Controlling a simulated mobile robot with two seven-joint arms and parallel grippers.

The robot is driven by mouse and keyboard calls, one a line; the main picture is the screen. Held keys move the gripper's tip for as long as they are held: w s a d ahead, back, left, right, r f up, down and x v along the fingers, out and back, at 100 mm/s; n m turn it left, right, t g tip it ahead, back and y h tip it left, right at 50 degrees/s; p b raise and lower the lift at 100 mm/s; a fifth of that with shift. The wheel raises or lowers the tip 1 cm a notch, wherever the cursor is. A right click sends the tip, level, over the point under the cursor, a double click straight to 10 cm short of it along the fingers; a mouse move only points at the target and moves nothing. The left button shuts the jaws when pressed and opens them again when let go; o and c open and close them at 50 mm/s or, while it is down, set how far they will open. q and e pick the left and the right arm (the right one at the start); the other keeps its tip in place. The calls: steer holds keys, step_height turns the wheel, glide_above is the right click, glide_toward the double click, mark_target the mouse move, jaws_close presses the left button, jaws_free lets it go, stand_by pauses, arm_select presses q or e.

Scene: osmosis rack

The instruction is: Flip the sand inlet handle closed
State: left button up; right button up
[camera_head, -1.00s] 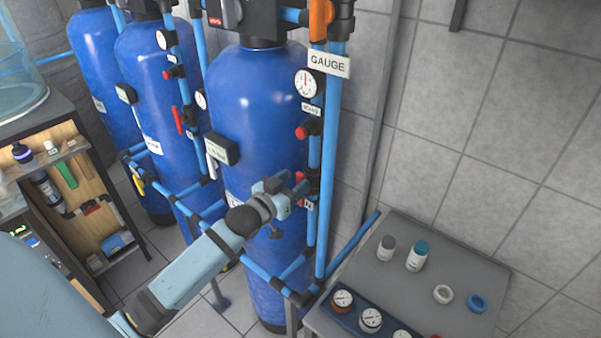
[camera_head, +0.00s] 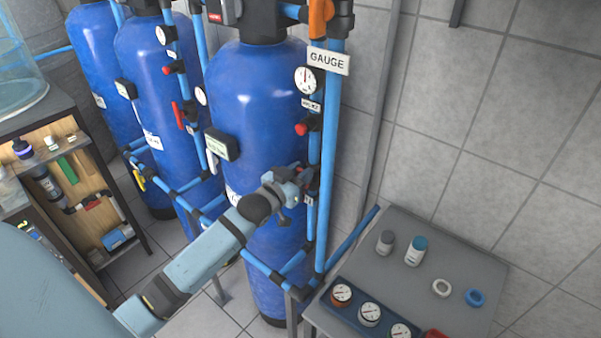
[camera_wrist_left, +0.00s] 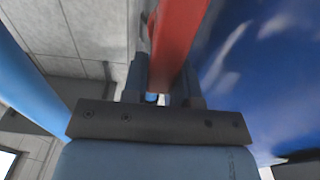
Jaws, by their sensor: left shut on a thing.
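My left gripper (camera_head: 299,176) is at the pipe beside the front blue tank (camera_head: 262,110), below the gauge. It is shut on a red valve handle (camera_wrist_left: 176,38), which runs up between its two fingers in the left wrist view. In the head view the gripper hides most of this handle, so I cannot tell its exact angle. A small tag (camera_head: 309,200) sits just below the gripper, too small to read. My right gripper is not in view.
A round gauge (camera_head: 307,80) and another red handle (camera_head: 302,129) are above on the same pipework. A grey table (camera_head: 455,265) with bottles, rings and dials stands at the lower right. More blue tanks (camera_head: 160,90) and a wooden shelf (camera_head: 85,170) are at the left.

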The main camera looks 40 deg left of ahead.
arm_select(q)
steer(key=shift+d, duration=0.1)
steer(key=m, duration=0.1)
steer(key=d+m, duration=0.1)
steer(key=m, duration=0.3)
steer(key=shift+d+f, duration=0.25)
steer(key=shift+d, duration=0.1)
steer(key=m, duration=0.2)
steer(key=d+f+m, duration=0.1)
steer(key=m, duration=0.1)
steer(key=d+f+m, duration=0.1)
steer(key=m, duration=0.2)
steer(key=shift+s, duration=0.15)
steer(key=shift+d+f+m+b, duration=0.1)
steer(key=shift+f+m+b, duration=0.15)
steer(key=shift+m, duration=0.75)
steer(key=shift+d+f+m+b, duration=0.15)
steer(key=shift+f+m, duration=0.25)
steer(key=shift+m, duration=0.6)
steer(key=shift+a+f+m+b, duration=0.1)
steer(key=shift+f+m+b, duration=0.15)
steer(key=shift+m, duration=0.75)
steer(key=o, duration=0.9)
